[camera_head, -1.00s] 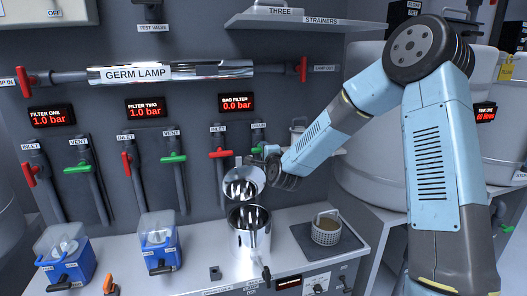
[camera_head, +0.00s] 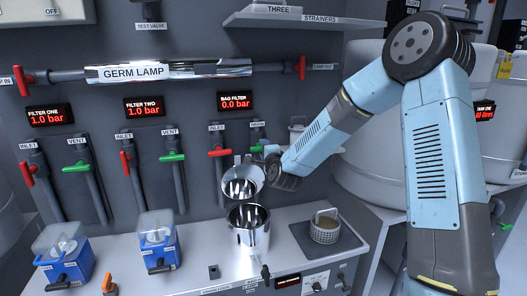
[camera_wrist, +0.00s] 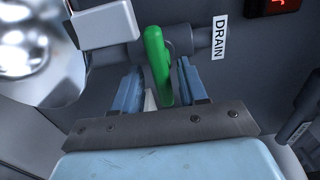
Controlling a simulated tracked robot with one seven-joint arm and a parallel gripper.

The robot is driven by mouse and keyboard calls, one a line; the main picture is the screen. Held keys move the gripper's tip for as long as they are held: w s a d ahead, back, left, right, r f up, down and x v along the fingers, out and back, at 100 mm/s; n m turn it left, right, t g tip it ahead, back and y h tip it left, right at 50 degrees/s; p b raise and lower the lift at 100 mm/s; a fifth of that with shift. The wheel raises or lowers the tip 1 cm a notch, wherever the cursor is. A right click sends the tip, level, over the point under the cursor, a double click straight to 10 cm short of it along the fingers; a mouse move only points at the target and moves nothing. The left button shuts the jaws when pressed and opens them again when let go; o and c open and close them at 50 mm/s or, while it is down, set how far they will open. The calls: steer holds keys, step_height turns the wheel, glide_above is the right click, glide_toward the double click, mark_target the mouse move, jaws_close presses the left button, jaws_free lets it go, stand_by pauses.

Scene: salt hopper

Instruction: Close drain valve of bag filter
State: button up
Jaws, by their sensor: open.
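The drain valve of the bag filter has a green handle (camera_wrist: 157,62), which stands nearly upright in the wrist view beside the DRAIN label (camera_wrist: 219,38). In the wrist view my gripper (camera_wrist: 161,82) is open, with one blue finger on each side of the handle. I cannot tell whether either finger touches it. In the head view my gripper (camera_head: 272,152) is at the wall right of the bag filter's red inlet handle (camera_head: 218,153), and mostly hides the drain valve. The bag filter (camera_head: 247,232) is a shiny metal pot with its round lid (camera_head: 243,181) raised. Its display (camera_head: 235,102) reads 0.0 bar.
A strainer basket (camera_head: 324,230) stands on a dark mat right of the pot. Two blue filter housings (camera_head: 66,262) stand left on the bench. The germ lamp tube (camera_head: 155,71) runs along the wall above. Large pale tanks (camera_head: 368,165) stand behind my arm.

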steer(key=v, duration=1.3)
steer(key=shift+s, duration=0.1)
steer(key=shift+d, duration=0.1)
steer(key=s+d+r+n+g+h, duration=0.1)
steer(key=s+d+r+n+g, duration=0.2)
steer(key=s, duration=0.7)
steer(key=s+d+r+n+g+h, duration=0.2)
steer(key=s+d+r+n+g, duration=0.2)
steer(key=s+d+n, duration=0.3)
steer(key=s+d+r+n+g+h, duration=0.2)
steer(key=s+d, duration=0.7)
steer(key=s, duration=0.6)
steer(key=r+n+g, duration=0.1)
steer(key=n+g, duration=0.1)
steer(key=n, duration=0.1)
steer(key=shift+r+g, duration=0.2)
steer(key=shift+g, duration=0.2)
